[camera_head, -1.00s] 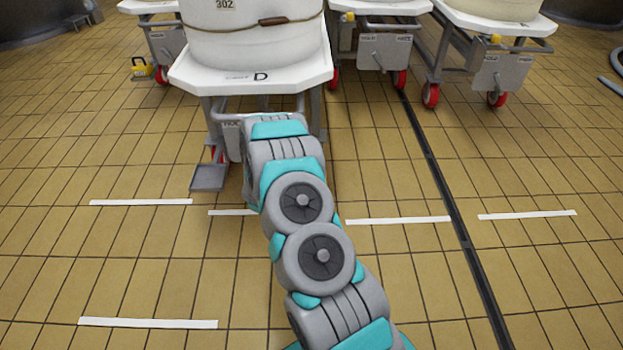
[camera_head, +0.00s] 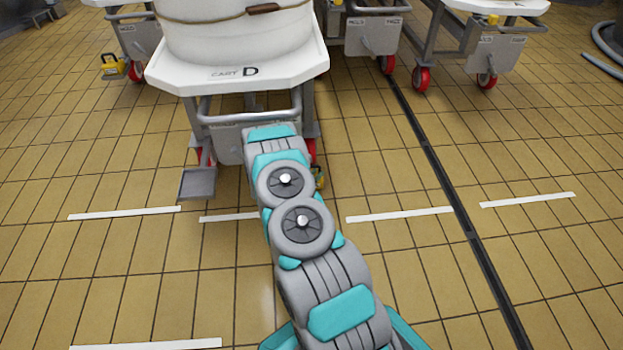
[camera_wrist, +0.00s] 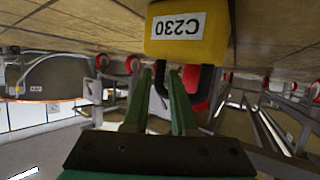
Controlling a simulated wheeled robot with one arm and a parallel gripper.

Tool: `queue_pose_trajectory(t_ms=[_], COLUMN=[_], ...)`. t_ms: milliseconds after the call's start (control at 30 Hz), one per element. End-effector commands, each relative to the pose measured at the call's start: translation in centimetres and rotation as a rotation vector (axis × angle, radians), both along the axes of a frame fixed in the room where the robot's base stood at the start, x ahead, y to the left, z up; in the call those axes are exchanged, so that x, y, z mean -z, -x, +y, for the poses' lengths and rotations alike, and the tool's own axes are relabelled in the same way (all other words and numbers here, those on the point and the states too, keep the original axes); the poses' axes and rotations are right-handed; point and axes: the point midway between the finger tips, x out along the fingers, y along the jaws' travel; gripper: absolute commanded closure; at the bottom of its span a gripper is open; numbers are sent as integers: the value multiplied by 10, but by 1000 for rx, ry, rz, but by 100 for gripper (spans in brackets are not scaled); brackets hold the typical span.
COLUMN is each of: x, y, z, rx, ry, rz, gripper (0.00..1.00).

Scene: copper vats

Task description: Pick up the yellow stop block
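A yellow stop block (camera_wrist: 187,32) labelled C230 fills the upper middle of the wrist view, which shows the floor at the top. A black handle (camera_wrist: 206,88) joins it on the side facing me. My gripper (camera_wrist: 162,72) has two green fingers spread apart, with tips close to the block. A dark part of the handle appears between the fingers, with gaps beside it; I cannot tell whether they touch it. My arm hides the gripper there.
Cart D (camera_head: 290,72), with a white vat on it, stands right over the block. Its grey pedal plate (camera_head: 197,184) sticks out left. Another yellow block (camera_head: 113,68) lies farther back left. More carts stand behind. The tiled floor in front is clear.

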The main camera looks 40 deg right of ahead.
Motion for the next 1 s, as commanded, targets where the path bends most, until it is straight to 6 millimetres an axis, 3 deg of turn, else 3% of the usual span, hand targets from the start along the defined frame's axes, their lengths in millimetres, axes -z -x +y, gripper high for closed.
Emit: queue_pose_trajectory(t_ms=[100, 367, 600, 1000], x=[3, 3, 3, 3], y=[-4, -5, -5, -5], z=[-9, -10, -10, -9], rx=[1, -1, -1, 0], ry=[3, 2, 2, 1], rz=[-3, -2, -2, -2], gripper=[75, 76, 100, 100])
